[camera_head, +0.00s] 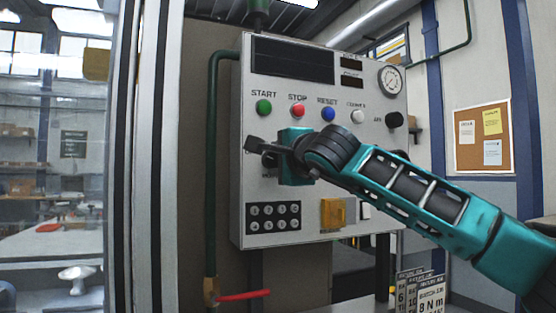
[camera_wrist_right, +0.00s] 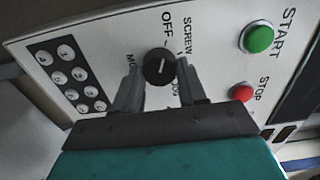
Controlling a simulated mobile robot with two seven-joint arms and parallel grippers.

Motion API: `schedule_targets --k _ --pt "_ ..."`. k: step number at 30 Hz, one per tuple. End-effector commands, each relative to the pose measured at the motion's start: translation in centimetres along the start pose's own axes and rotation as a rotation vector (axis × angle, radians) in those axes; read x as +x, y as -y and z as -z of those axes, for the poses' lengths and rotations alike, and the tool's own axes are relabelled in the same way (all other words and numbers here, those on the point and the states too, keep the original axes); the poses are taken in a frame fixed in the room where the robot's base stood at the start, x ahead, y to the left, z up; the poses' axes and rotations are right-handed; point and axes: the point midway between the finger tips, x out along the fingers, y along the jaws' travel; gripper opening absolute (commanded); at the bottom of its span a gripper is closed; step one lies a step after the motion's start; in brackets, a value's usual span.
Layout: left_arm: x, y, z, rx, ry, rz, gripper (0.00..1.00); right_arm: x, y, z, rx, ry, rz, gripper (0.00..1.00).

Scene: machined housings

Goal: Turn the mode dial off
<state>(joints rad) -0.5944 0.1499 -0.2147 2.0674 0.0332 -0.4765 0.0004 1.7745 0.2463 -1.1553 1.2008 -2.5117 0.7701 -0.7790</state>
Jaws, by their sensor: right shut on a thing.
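The mode dial (camera_wrist_right: 159,67) is a round black knob with a white line, on the white control panel (camera_head: 318,100). In the right wrist view it sits between the fingers of my right gripper (camera_wrist_right: 158,80), which is shut on it. The word OFF is printed beside the dial, with SCREW nearby; other lettering is partly covered by the fingers. The white line runs roughly toward the OFF side, but its exact setting is hard to read. In the head view my right gripper (camera_head: 262,150) hides most of the dial area. My left gripper is not in view.
A green START button (camera_head: 263,107), red STOP button (camera_head: 298,111) and blue RESET button (camera_head: 328,114) sit above the gripper. A keypad (camera_head: 273,217) and yellow switch cover (camera_head: 333,214) are below. A green pipe (camera_head: 212,180) runs along the panel's left side.

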Motion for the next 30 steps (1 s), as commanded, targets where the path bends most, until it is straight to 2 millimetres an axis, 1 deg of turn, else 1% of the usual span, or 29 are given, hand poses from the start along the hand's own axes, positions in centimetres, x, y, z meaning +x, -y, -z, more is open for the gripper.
schedule_targets --k 7,8,15,24,28,30 --pt "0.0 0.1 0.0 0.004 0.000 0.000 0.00 0.0 0.0 0.0 -0.003 0.000 0.000 0.10" --pt "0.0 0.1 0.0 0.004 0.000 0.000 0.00 0.0 0.0 0.0 -0.003 0.000 0.000 0.43" --pt "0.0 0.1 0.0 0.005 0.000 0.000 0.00 0.0 0.0 0.0 -0.002 0.000 0.000 0.66" --pt "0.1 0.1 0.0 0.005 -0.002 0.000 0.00 -0.2 0.0 0.0 -0.001 0.001 0.001 0.66" --pt "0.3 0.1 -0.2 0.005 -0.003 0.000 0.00 -1.0 -0.1 0.0 -0.001 0.001 0.001 0.66" --pt "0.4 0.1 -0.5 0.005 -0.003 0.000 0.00 -1.9 -0.1 0.0 -0.002 0.002 0.003 0.66"
